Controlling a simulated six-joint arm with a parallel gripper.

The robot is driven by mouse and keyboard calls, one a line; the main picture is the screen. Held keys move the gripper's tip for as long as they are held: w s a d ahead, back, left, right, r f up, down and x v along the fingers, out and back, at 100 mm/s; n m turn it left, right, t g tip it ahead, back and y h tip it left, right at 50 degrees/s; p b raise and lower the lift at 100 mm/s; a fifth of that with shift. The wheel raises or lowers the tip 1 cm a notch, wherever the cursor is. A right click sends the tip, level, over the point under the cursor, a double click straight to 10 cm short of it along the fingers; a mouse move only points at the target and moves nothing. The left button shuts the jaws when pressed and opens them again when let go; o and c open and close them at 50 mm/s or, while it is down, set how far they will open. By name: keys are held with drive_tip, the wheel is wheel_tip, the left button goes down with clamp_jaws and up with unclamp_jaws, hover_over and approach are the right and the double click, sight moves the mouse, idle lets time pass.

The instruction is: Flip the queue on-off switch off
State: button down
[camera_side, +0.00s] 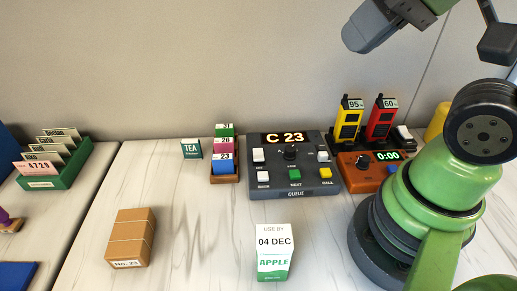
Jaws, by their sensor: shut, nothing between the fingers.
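The dark grey queue console (293,191) stands at the back middle of the table, marked QUEUE on its front. Its display (283,138) is lit and reads C 23. A white switch (258,154) sits at its upper left with a small label below, probably the on-off switch; its tilt is too small to tell. Another white switch (322,155) sits at the upper right, with a dark knob (290,153) between. My gripper (352,38), grey, is high at the upper right, behind and above the console, shut, empty and apart from it.
White, green and yellow buttons line the console's front. A number-card stand (224,176) is close on its left. An orange timer box (366,173) and yellow and red radios are close on its right. An APPLE carton (274,254) stands in front; a brown box (131,238) is front left.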

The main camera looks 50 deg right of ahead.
drive_tip(key=w+n+g, duration=0.3)
drive_tip(key=w+n, duration=0.1)
drive_tip(key=w, duration=0.3)
drive_tip(key=n+g, duration=0.6)
drive_tip(key=n, duration=0.2)
hover_over(260, 157)
drive_tip(key=w+d, duration=0.4)
wheel_tip(260, 157, down, 13)
drive_tip(key=shift+w+f+n+g+y, duration=0.1)
drive_tip(key=shift+f+n+g+y, duration=0.2)
drive_tip(key=shift+y, duration=0.1)
drive_tip(key=x, duration=1.4)
